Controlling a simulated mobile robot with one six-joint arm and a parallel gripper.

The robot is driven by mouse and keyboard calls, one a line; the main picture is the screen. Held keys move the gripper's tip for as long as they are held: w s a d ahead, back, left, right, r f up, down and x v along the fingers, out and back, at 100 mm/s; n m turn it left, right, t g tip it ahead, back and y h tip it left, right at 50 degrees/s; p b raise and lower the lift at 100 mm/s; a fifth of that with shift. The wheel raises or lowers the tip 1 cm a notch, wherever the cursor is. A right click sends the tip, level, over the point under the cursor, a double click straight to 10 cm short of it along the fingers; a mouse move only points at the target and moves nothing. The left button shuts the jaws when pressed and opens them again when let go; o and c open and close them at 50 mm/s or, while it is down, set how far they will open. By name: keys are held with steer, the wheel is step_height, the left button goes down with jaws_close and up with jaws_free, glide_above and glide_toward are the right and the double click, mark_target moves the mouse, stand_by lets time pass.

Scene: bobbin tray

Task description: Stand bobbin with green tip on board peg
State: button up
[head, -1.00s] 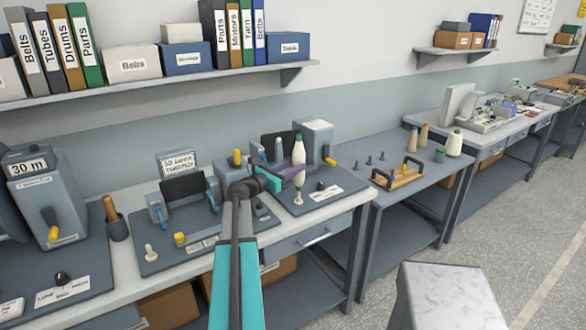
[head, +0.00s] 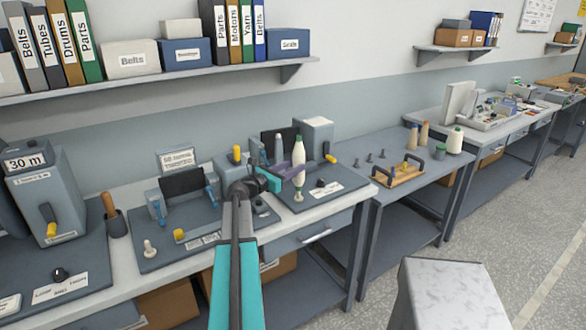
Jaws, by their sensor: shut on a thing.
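A white bobbin with a green tip (head: 298,152) is upright over the front of the right-hand grey machine plate. My gripper (head: 284,178), with one teal and one purple finger, is shut on its lower part. A small pale knob-like piece (head: 299,196) shows directly below the bobbin; I cannot tell whether they touch. Several dark pegs (head: 369,159) stand at the left of the blue-grey table to the right, with nothing on the pegs I can see.
On that table, tan bobbins (head: 423,134), a white bobbin (head: 456,141) and a short green-topped piece (head: 440,152) stand at the back right. Grey machines (head: 316,135) with yellow handles crowd the near bench. A marble-topped stool (head: 455,290) stands in front.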

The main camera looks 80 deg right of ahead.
steer(key=shift+f+b, duration=1.65)
steer(key=shift+f, duration=0.25)
steer(key=o, duration=1.2)
steer(key=shift+a, duration=0.1)
steer(key=b+v, duration=0.3)
steer(key=v, duration=1)
steer(key=shift+w+a+b, duration=0.15)
steer(key=shift+a+b, duration=0.15)
